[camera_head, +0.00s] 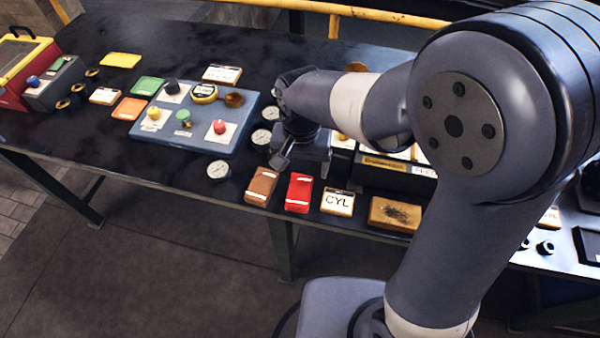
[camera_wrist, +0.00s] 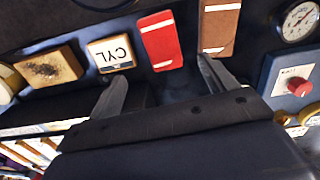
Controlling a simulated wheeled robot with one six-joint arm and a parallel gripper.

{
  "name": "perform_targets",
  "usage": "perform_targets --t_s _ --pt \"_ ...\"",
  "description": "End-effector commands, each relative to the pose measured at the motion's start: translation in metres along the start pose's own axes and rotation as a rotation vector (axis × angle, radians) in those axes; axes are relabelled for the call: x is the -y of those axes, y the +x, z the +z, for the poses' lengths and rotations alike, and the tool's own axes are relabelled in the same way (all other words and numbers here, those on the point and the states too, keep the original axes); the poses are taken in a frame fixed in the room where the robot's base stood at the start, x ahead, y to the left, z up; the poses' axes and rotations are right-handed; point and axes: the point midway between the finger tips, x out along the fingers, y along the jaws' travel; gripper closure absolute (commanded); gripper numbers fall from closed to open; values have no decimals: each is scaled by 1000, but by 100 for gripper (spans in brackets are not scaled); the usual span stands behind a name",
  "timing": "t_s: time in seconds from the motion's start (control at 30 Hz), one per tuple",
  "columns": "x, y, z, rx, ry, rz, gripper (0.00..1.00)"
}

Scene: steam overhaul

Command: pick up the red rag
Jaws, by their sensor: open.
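The red rag (camera_head: 299,193) is a folded red block with white bands at its ends, lying flat near the front edge of the dark table. It also shows in the wrist view (camera_wrist: 161,42), at the upper middle. My gripper (camera_head: 282,160) is above the table, behind the red rag in the head view. In the wrist view my gripper (camera_wrist: 160,80) is open and empty, with its fingers spread apart. The red rag lies beyond the fingertips, between their directions, and appears apart from them. Nothing hides the rag in either view.
A brown folded rag (camera_head: 261,186) lies close left of the red one. A CYL card block (camera_head: 338,201) and a yellow-brown stained block (camera_head: 395,214) lie to the right. A gauge (camera_head: 218,169) and a blue board (camera_head: 197,125) with knobs are farther left. Bare table (camera_head: 150,165) shows at front left.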

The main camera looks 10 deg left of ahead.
Motion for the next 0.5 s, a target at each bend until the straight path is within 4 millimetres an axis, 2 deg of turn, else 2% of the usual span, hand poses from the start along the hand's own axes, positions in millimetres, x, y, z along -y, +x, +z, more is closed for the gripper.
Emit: perform_targets --t_s 0.23,0.5 --pt "0 39 1 4 0 3 20" --pt "1 56 0 2 -1 1 20"
